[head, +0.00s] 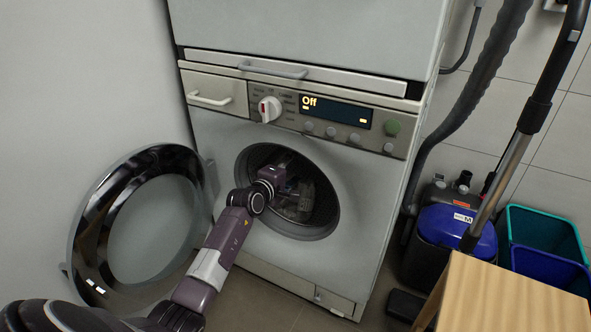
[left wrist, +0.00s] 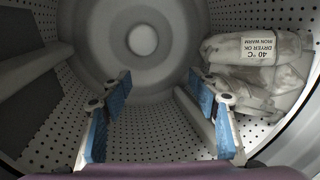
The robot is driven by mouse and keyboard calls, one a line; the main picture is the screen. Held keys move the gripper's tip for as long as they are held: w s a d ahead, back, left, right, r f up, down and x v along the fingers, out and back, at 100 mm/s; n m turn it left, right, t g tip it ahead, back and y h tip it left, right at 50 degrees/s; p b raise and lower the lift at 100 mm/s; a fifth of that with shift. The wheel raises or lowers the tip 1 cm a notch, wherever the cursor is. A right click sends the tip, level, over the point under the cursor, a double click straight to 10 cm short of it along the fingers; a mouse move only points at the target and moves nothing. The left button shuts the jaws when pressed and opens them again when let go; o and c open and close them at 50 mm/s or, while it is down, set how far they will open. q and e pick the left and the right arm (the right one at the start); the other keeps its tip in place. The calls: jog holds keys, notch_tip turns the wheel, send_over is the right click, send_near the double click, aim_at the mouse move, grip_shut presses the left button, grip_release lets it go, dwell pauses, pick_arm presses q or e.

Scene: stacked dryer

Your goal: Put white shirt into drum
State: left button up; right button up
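My left arm reaches through the round door opening of the machine, and my left gripper (head: 286,190) is inside the drum (head: 322,212). In the left wrist view my left gripper (left wrist: 160,92) is open, its blue-padded fingers wide apart with nothing between them. The white shirt (left wrist: 262,50) lies folded inside the drum at the right, beside and beyond the right finger, with a printed care label showing. The perforated drum (left wrist: 150,135) surrounds both. In the head view the shirt is too dim to make out clearly. My right gripper is not in view.
The round glass door (head: 150,215) stands open to the left. The control panel (head: 338,112) reads "Off". A wooden surface (head: 515,300), a blue vacuum cleaner (head: 450,235) with a hose and coloured bins (head: 545,260) stand at the right.

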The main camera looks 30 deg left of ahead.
pick_arm(q)
jog(key=shift+s+f, duration=0.1)
jog(key=v, duration=1.2)
